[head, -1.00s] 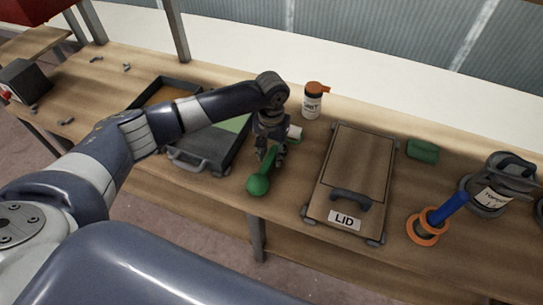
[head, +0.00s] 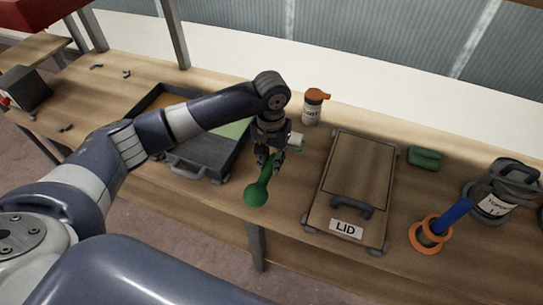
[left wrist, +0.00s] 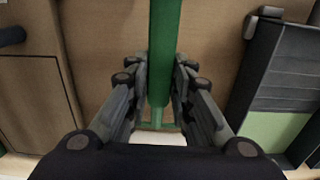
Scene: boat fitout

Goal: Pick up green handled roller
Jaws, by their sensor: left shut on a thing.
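The green handled roller has a green handle (head: 257,191) with a rounded end toward the table's front edge. Its pale roller end (head: 294,141) shows partly behind my left gripper (head: 266,165) in the head view. My left gripper is shut on the handle. In the left wrist view, the green handle (left wrist: 163,50) runs between the two fingers of the left gripper (left wrist: 160,75). I cannot tell whether the roller is clear of the table. My right gripper is not in view.
The lid (head: 322,213), marked LID, lies right of the roller. An open case (head: 213,165) is to the left. A bottle with an orange top (head: 312,108) stands behind. A green block (head: 424,157), a blue-handled item with orange rings (head: 452,216) and a dark container (head: 491,203) are at the right.

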